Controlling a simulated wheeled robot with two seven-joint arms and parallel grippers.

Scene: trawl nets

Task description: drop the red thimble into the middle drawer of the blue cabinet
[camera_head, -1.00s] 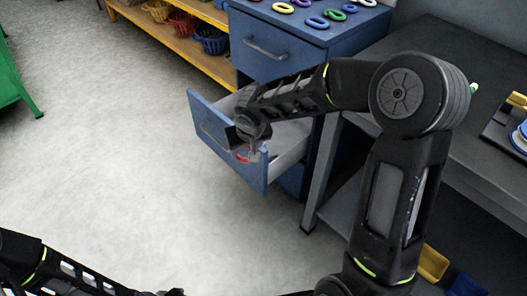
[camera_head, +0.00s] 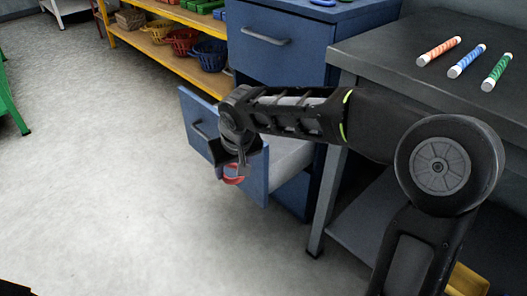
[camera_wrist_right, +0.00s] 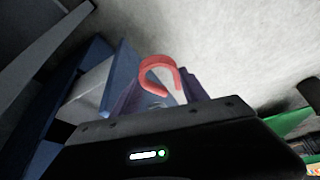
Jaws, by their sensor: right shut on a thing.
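The red thimble (camera_head: 234,174) is an open, ring-like loop. My right gripper (camera_head: 236,163) is shut on it, with the fingers pointing down. In the right wrist view the thimble (camera_wrist_right: 160,72) sticks out beyond the jaw. The blue cabinet (camera_head: 290,62) stands behind my forearm. Its middle drawer (camera_head: 203,130) is pulled out, and the pale inside (camera_head: 292,158) shows partly behind my arm. The thimble overlaps the drawer's front panel in the head view. In the wrist view it appears beside that panel (camera_wrist_right: 118,75); its exact height is unclear. My left gripper is out of view.
A dark workbench (camera_head: 385,50) with three striped rods (camera_head: 467,60) stands right of the cabinet. A yellow shelf (camera_head: 165,50) with several baskets is at the back left. Open floor (camera_head: 100,190) lies left of the drawer.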

